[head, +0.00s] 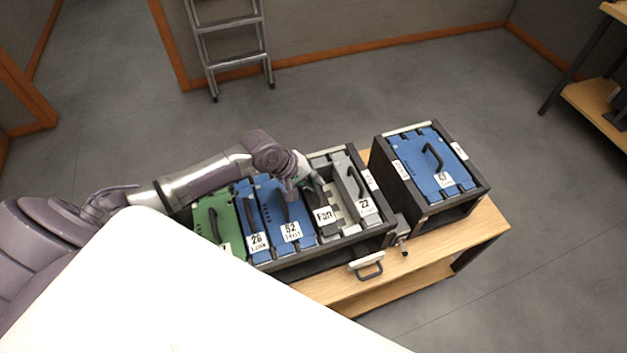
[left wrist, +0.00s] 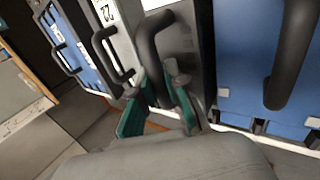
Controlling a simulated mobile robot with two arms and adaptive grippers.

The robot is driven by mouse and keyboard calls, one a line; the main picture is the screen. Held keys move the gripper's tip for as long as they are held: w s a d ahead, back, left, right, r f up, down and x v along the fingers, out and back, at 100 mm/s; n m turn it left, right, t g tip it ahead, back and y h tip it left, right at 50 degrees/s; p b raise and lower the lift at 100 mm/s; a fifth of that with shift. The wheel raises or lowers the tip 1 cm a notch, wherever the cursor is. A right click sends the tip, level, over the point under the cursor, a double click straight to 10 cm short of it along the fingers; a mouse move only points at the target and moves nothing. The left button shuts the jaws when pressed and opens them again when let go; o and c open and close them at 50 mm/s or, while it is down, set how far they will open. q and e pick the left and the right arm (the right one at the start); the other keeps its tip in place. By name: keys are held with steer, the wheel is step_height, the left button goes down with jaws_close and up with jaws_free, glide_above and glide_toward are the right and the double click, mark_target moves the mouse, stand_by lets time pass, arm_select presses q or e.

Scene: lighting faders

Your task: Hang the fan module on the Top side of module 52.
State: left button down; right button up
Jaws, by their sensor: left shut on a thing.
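The fan module (head: 324,215), with a white "Fan" label, is between module 52 and module 22 in the dark rack; I cannot tell whether it is fully seated. Blue module 52 (head: 290,232) is just left of it, with a dark handle and a white label. My left gripper (head: 303,186) is at the fan module's upper end, partly hidden by its own arm. In the left wrist view its green-padded fingers (left wrist: 160,108) are shut on the fan module's dark handle (left wrist: 150,42). A blue module (left wrist: 240,60) stands to the right there. My right gripper is not in view.
Module 22 (head: 362,207) is right of the fan module. Blue module 28 (head: 257,241) and a green module (head: 212,218) are to the left. A separate dark box (head: 395,184) with a blue module stands on the wooden table (head: 470,237). A ladder (head: 230,45) stands behind.

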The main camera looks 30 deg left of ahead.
arm_select(q)
steer(key=shift+w+f, duration=0.1)
steer(key=shift+f, duration=0.2)
steer(key=shift+f+b, duration=0.6)
steer(key=shift+f, duration=0.2)
steer(key=c, duration=1.1)
jaws_free()
steer(key=shift+s+f, duration=0.2)
steer(key=shift+f, duration=0.05)
steer(key=w+d+r+p+v, duration=0.1)
steer(key=p+v, duration=0.3)
steer(key=v, duration=0.5)
steer(key=w+d+r+p+v, duration=0.1)
steer(key=p+v, duration=0.4)
steer(key=v, duration=0.4)
steer(key=shift+w+r, duration=0.2)
steer(key=shift+w, duration=0.2)
steer(key=shift+d, duration=0.1)
steer(key=shift+s+f, duration=0.1)
